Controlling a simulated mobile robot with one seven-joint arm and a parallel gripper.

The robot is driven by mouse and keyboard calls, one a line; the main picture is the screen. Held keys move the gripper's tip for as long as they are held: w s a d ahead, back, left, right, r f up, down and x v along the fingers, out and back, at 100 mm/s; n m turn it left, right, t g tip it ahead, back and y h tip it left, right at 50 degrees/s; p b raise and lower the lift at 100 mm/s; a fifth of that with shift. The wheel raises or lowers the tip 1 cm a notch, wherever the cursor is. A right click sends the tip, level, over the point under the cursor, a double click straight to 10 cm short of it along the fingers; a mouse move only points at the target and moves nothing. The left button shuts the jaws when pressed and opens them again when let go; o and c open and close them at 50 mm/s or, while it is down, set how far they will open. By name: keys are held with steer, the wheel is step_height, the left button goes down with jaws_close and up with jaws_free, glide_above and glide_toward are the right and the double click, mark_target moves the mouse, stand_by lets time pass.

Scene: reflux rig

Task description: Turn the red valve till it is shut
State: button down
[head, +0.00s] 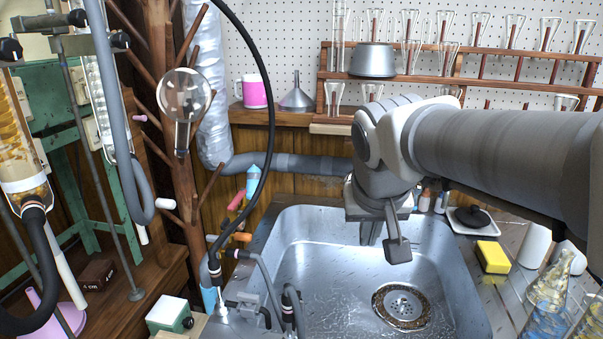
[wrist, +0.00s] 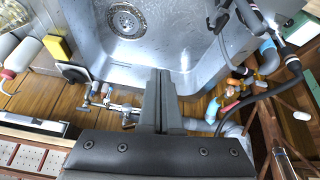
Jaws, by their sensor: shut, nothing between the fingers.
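A small red handle (head: 236,201), which looks like the red valve, sits on pipework left of the sink, below a light-blue fitting. In the wrist view, a red part (wrist: 229,106) shows right of my fingers among hoses and blue pipe. How far the valve is turned cannot be told. My gripper (head: 397,249) hangs over the back of the sink, well to the right of the red handle and apart from it. In the wrist view, my gripper (wrist: 161,74) has its fingers together, with nothing between them.
The metal sink (head: 300,235) lies below my gripper. A black hose (head: 268,110) loops down near the red handle, and an orange part (head: 243,237) is just below it. A wooden peg stand (head: 180,190) is to the left. A yellow sponge (head: 493,257) lies right of the sink.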

steer(key=w+a+r+p, duration=0.2)
steer(key=w+a+p, duration=0.1)
steer(key=w+a, duration=0.55)
steer(key=m+y+p, duration=0.3)
steer(key=p, duration=0.4)
glide_above(233, 204)
steer(key=s+a, duration=0.1)
steer(key=s, duration=0.2)
step_height(233, 204, down, 9)
steer(key=shift+g, duration=0.3)
steer(key=shift+a+x, duration=0.2)
steer(key=shift+x, duration=3.45)
steer(key=shift+w+d+f, duration=0.1)
steer(key=shift+w+d, duration=0.05)
steer(key=shift+w, duration=0.05)
steer(key=d+b, duration=0.1)
steer(key=s+d+b, duration=0.1)
steer(key=shift+d+b, duration=0.3)
steer(key=shift+d, duration=0.05)
steer(key=shift+w+d+b, duration=0.2)
steer(key=shift+d+b, duration=0.25)
steer(key=shift+d, duration=1.15)
steer(key=w+d+r+p, duration=0.3)
steer(key=d+r+p, duration=0.1)
steer(key=r+p, duration=0.1)
steer(key=shift+p, duration=0.3)
